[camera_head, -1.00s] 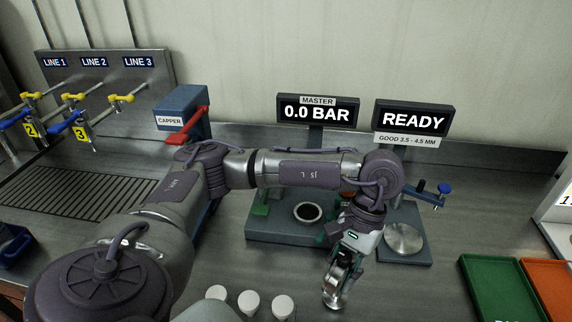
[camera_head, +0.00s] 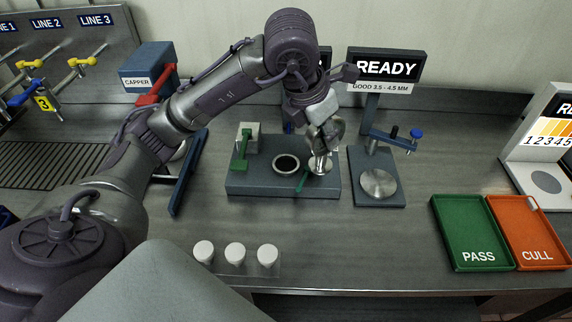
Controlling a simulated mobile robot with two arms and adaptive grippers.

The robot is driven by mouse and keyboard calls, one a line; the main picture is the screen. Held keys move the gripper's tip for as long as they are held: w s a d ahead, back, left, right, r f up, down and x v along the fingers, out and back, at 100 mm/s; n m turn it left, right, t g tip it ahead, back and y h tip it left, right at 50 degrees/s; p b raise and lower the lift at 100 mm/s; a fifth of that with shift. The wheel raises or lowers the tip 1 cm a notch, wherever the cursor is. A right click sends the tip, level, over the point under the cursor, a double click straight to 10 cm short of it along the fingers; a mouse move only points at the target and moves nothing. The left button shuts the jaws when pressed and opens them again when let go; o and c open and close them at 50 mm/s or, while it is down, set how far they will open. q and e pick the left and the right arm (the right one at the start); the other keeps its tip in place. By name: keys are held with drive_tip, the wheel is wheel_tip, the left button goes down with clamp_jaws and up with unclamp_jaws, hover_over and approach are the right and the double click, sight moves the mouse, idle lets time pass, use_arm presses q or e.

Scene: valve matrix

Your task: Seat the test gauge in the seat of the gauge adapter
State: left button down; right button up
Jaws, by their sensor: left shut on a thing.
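My left gripper (camera_head: 322,142) points down over the right part of a blue-grey block. It is shut on the test gauge (camera_head: 320,165), a small silvery round piece mostly hidden by the fingers. The block, which seems to be the gauge adapter (camera_head: 255,184), has a round black-rimmed opening (camera_head: 286,163) in its top, left of the held gauge. The gauge is over the block's right part, beside that opening; I cannot tell whether it touches the block. My right gripper is not in view.
A green lever (camera_head: 241,150) stands on the block's left. A stand with a silver disc (camera_head: 378,183) is close on the right, under the READY display (camera_head: 386,66). Several white-capped pieces (camera_head: 235,253) stand in front. Green PASS (camera_head: 470,225) and orange CULL (camera_head: 525,225) trays lie right.

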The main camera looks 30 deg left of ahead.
use_arm(q)
drive_tip(key=shift+w+a+r+n, duration=0.15)
drive_tip(key=shift+r+n, duration=0.1)
drive_tip(key=shift+n, duration=0.25)
drive_tip(key=shift+w+a+f, duration=0.1)
drive_tip(key=shift+a, duration=0.2)
drive_tip(key=w+a+f+p, duration=0.1)
drive_tip(key=a+f, duration=0.2)
drive_tip(key=w+a+f+p, duration=0.1)
drive_tip(key=a+f+p, duration=0.1)
drive_tip(key=a+f, duration=0.2)
drive_tip(key=w+a+f+p, duration=0.1)
drive_tip(key=a+f, duration=0.2)
drive_tip(key=shift+w+a+f+p, duration=0.2)
drive_tip(key=shift+a+f+p, duration=0.05)
drive_tip(key=shift+p, duration=0.15)
drive_tip(key=shift+f, duration=0.1)
